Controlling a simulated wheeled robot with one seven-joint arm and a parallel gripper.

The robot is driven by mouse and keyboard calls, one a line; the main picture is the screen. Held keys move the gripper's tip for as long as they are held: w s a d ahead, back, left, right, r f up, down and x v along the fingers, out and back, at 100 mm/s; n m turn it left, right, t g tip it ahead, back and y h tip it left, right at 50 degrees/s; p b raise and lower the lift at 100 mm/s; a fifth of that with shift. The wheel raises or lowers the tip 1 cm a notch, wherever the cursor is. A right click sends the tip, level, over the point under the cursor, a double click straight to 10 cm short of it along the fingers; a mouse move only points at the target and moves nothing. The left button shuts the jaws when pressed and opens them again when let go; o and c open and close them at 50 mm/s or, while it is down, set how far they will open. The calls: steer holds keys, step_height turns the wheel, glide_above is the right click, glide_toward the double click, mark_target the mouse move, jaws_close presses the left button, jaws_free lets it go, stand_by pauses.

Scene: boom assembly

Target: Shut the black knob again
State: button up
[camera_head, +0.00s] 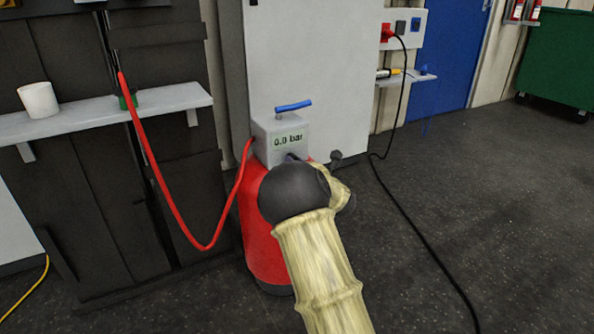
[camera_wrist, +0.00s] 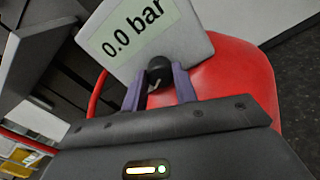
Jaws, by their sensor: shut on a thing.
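The black knob (camera_wrist: 159,69) sits below the grey box (camera_wrist: 185,30) that reads "0.0 bar" in the wrist view. My gripper (camera_wrist: 158,82) is shut on the knob, with one purple finger on each side of it. In the head view the same grey box (camera_head: 281,139) stands on top of a red tank (camera_head: 262,235) and carries a blue lever (camera_head: 294,106). My arm hides the knob and most of the gripper there. The knob's exact turn cannot be told.
A red hose (camera_head: 176,205) hangs from the box towards the left shelf (camera_head: 95,115), which holds a white cup (camera_head: 38,100). A grey cabinet (camera_head: 315,60) stands behind the tank. A black cable (camera_head: 420,240) lies on the floor at right, otherwise clear there.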

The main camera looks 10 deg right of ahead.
steer(key=shift+f+n+b, duration=0.2)
steer(key=shift+n+b, duration=0.7)
steer(key=shift+n, duration=0.7)
steer(key=o, duration=1)
steer(key=shift+r, duration=0.15)
steer(key=shift+s, duration=0.1)
steer(key=shift+s+d+r+p, duration=0.1)
steer(key=shift+s+d+p, duration=0.2)
steer(key=shift+s, duration=0.2)
steer(key=p+v, duration=0.5)
steer(key=v, duration=1.1)
steer(key=shift+s+a, duration=0.1)
steer(key=shift+s, duration=0.05)
